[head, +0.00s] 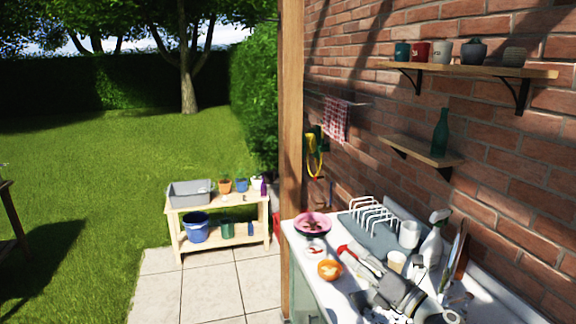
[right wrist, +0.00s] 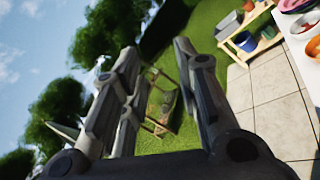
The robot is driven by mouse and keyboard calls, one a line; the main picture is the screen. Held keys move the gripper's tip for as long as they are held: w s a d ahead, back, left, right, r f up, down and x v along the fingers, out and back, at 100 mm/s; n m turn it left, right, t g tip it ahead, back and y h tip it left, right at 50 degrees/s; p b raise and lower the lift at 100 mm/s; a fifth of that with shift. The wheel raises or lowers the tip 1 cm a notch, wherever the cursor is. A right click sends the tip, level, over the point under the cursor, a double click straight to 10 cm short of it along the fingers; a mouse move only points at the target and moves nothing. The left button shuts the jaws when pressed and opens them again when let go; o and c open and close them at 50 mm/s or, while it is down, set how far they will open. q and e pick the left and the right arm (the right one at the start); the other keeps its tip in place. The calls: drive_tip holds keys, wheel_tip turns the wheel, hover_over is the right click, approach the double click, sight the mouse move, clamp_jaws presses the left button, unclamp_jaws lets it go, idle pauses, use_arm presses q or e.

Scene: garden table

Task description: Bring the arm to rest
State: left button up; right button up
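My right gripper (head: 362,281) is over the white counter (head: 312,262) at the lower right of the head view, with its fingers pointing left. In the right wrist view its fingers (right wrist: 158,62) stand apart with nothing between them, and it is open. The hand hides part of the counter and of the things behind it. My left gripper is in neither view.
Close around the hand are an orange bowl (head: 329,270), a pink bowl (head: 313,223), a white dish rack (head: 373,214), a white cup (head: 409,234) and a spray bottle (head: 433,240). A brick wall (head: 510,165) with shelves rises behind. A wooden post (head: 291,150) stands left.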

drive_tip(key=s+d+f+m+g+h, duration=0.1)
drive_tip(key=s+d+f+m+h, duration=0.2)
drive_tip(key=s+f+m+h, duration=0.75)
drive_tip(key=s+d+f+m+g+h, duration=0.2)
drive_tip(key=s+d+f+m+h, duration=0.3)
drive_tip(key=m, duration=1)
drive_tip(key=s+a+f+m+g+y, duration=0.2)
drive_tip(key=s+f+m+g, duration=0.2)
drive_tip(key=s, duration=0.8)
drive_tip(key=s+a+f+m+g+y, duration=0.25)
drive_tip(key=s+f+g, duration=0.25)
drive_tip(key=s, duration=0.7)
drive_tip(key=s+f+g+b, duration=0.2)
drive_tip(key=f+b, duration=1.1)
drive_tip(key=f, duration=2.7)
drive_tip(key=s+d+f+b, duration=0.2)
drive_tip(key=s+f+b, duration=0.2)
drive_tip(key=s+f, duration=0.4)
drive_tip(key=s+d+f+b, duration=0.1)
drive_tip(key=s+f+b, duration=0.4)
drive_tip(key=s+f, duration=0.4)
wheel_tip(320, 180, down, 7)
drive_tip(key=shift+d+m+g+h, duration=0.3)
drive_tip(key=shift+d+h, duration=0.1)
drive_tip(key=shift+s, duration=0.15)
